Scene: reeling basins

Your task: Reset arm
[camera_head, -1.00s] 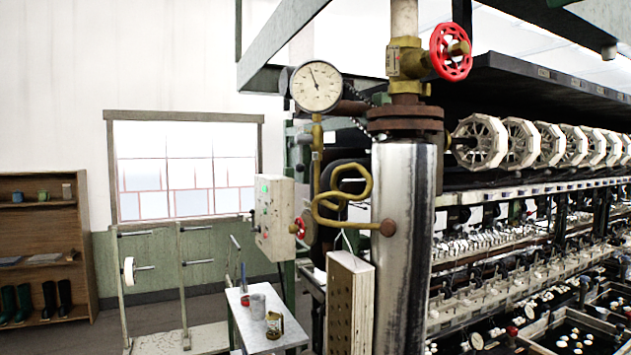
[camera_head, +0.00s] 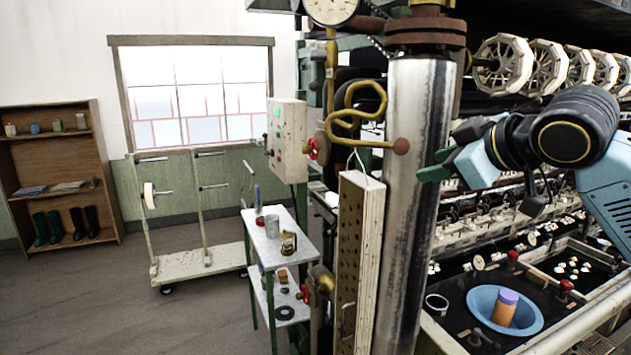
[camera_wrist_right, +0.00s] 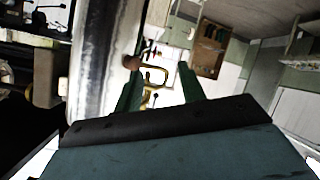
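My right arm (camera_head: 560,135) comes in from the right edge in the head view, raised in front of the reeling machine. Its gripper (camera_head: 434,166) has green fingers and points left, level with the upper part of the steel column. In the right wrist view both green fingers of the gripper (camera_wrist_right: 160,85) stand apart. Nothing is held between them; the curved yellow pipe shows through the gap, beyond the fingers. My left arm and gripper are not in view.
The steel column (camera_head: 412,210) stands close to the right gripper in the picture; I cannot tell the gap. A blue basin (camera_head: 478,304) with an orange and purple cylinder (camera_head: 505,307) sits below the arm. A small table (camera_head: 262,243) stands left of the column. The floor (camera_head: 80,300) at left is clear.

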